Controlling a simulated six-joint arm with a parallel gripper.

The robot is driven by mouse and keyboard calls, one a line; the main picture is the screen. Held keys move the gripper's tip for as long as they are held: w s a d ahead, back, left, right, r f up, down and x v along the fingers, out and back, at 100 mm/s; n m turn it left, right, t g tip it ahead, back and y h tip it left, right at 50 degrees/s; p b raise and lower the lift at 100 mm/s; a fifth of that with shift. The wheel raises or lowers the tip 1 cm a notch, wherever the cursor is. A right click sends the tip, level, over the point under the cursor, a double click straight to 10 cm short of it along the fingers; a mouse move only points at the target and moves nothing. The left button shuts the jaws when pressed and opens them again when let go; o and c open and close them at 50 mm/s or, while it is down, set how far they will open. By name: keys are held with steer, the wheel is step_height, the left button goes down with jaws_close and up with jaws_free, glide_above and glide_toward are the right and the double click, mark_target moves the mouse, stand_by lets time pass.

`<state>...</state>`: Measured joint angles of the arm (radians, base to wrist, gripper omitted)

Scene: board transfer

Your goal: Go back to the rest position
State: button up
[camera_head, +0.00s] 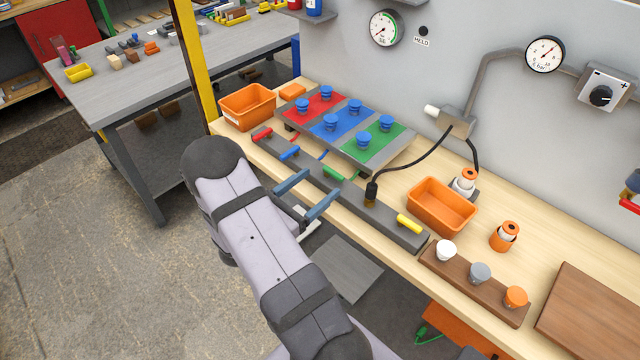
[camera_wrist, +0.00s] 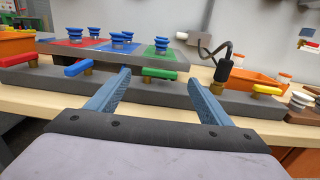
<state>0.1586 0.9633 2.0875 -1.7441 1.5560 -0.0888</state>
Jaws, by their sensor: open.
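My gripper (camera_head: 322,183) is open and empty, its two blue fingers apart in front of the workbench's near edge. In the wrist view my gripper (camera_wrist: 159,76) points at the dark grey bar, with nothing between the fingers. The bar (camera_head: 316,181) carries red (camera_head: 262,135), blue (camera_head: 289,153), green (camera_head: 334,174) and yellow (camera_head: 409,223) handles. A black plug (camera_head: 371,194) with a cable stands in the bar between the green and yellow handles. Behind it lies a board (camera_head: 397,156) with red, blue and green panels and several blue knobs.
Orange bins (camera_head: 248,106) (camera_head: 441,206) stand at the bench's left end and right of the bar. A brown block (camera_head: 473,284) holds white, grey and orange pieces. A yellow post (camera_head: 191,65) rises at the bench's left end. The floor (camera_head: 80,260) left of my arm is clear.

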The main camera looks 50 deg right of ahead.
stand_by(0.4)
steer(key=shift+s+r, duration=0.15)
steer(key=shift+s, duration=0.1)
steer(key=s+a+m+g+y, duration=0.6)
steer(key=s+a+m+y, duration=0.2)
steer(key=s+a+m, duration=0.3)
steer(key=a+m+t+y+p, duration=0.1)
steer(key=a+m+t+y, duration=0.4)
steer(key=a+y, duration=0.5)
steer(key=w+a+m, duration=0.1)
steer(key=a+m, duration=0.1)
steer(key=a, duration=0.7)
steer(key=shift+r+t, duration=0.3)
steer(key=shift+r, duration=0.1)
